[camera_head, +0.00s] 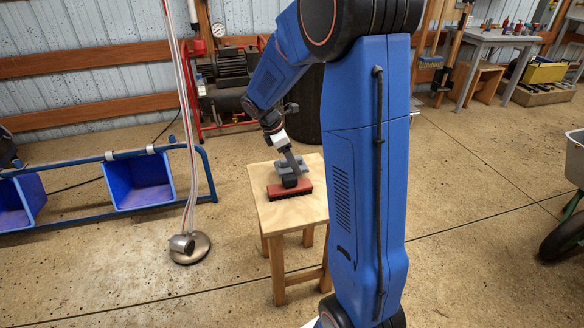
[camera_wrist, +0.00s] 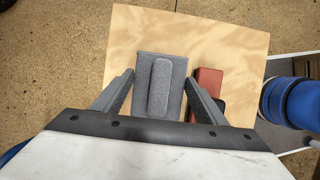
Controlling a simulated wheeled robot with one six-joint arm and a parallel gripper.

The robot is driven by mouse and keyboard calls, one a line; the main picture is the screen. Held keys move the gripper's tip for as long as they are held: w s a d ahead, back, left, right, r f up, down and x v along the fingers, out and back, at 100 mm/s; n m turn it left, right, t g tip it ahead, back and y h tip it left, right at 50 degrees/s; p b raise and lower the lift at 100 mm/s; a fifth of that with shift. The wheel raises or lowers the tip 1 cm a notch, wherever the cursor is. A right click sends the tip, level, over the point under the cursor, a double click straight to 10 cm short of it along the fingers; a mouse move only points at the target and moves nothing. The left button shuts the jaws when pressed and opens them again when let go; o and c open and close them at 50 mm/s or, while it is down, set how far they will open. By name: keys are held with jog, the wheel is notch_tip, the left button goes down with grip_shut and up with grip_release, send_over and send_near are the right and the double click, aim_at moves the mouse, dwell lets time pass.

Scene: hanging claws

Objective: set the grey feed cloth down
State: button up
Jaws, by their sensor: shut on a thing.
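The grey feed cloth (camera_wrist: 147,98), a flat grey piece with a raised rounded ridge along its middle, lies between the two fingers of my gripper (camera_wrist: 161,78) in the wrist view. The fingertips are close against its left and right edges, shut on it. In the head view the cloth (camera_head: 281,167) shows partly behind my gripper (camera_head: 291,163), over the pale wooden stool top (camera_head: 260,180). Whether it touches the wood or is slightly above it, I cannot tell.
A red brush (camera_head: 291,191) with dark bristles lies on the stool close to the cloth; in the wrist view it (camera_wrist: 207,80) is just right of my right finger. Blue bins (camera_head: 140,184) and a round-based metal stand (camera_head: 190,250) are left. The stool's left side is bare.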

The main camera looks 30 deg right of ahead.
jog(key=shift+f, duration=1.55)
jog(key=shift+f, duration=0.1)
jog(key=o, duration=0.7)
jog(key=shift+o, duration=0.2)
jog(key=v, duration=1.2)
jog(key=shift+a, duration=0.1)
jog(key=s+a+r+m+t+y, duration=0.1)
jog(key=s+m, duration=0.4)
jog(key=s, duration=0.5)
jog(key=s+a+r+m+t+y, duration=0.1)
jog(key=s+a+m, duration=0.4)
jog(key=s, duration=0.5)
jog(key=s+a+r+m+t+y, duration=0.2)
jog(key=s+a+r+m+t, duration=0.1)
jog(key=s, duration=0.8)
jog(key=shift+a+m+t, duration=0.5)
jog(key=shift+a+m, duration=0.35)
jog(key=shift+m, duration=0.05)
